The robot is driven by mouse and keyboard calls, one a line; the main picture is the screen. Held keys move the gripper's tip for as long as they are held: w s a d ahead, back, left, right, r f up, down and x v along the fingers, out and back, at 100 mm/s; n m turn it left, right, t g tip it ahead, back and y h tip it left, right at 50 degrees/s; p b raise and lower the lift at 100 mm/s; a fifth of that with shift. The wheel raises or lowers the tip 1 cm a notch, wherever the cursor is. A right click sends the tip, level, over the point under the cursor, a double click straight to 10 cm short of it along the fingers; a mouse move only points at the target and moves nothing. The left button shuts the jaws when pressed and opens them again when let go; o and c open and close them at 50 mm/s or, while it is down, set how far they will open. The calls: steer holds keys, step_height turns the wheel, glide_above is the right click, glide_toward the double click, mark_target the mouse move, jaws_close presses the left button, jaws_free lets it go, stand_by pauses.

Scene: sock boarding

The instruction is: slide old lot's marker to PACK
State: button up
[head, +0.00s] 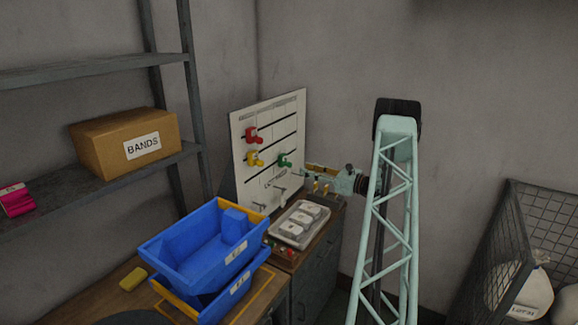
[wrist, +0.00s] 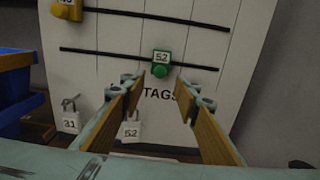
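A white board (head: 292,113) stands upright at the back corner, with dark horizontal rails carrying coloured markers. A red marker (head: 253,134) is on an upper rail and a yellow marker (head: 255,158) is below it; the yellow one also shows in the wrist view (wrist: 67,10). A green marker (head: 285,160) sits lowest and farther right; its tag reads 52 in the wrist view (wrist: 161,62). My gripper (wrist: 158,84) is open and points at the board, with the green marker just beyond and between its fingertips. I cannot tell whether they touch. The PACK label is not readable.
Below the rails, tags numbered 31 (wrist: 70,122) and 52 (wrist: 131,130) hang by the word TAGS. A tray of pale items (head: 299,223) sits before the board. Blue bins (head: 190,235) stand left. A BANDS box (head: 125,145) is shelved; a wire cage (head: 535,220) is right.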

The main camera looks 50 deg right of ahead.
mark_target(289, 164)
steer(key=w, duration=0.7)
steer(key=w+p, duration=0.1)
steer(key=w, duration=0.2)
steer(key=shift+w+a, duration=0.35)
steer(key=shift+a, duration=0.05)
steer(key=shift+c, duration=0.2)
steer(key=c, duration=0.8)
steer(key=shift+o, duration=0.2)
steer(key=shift+w, duration=0.1)
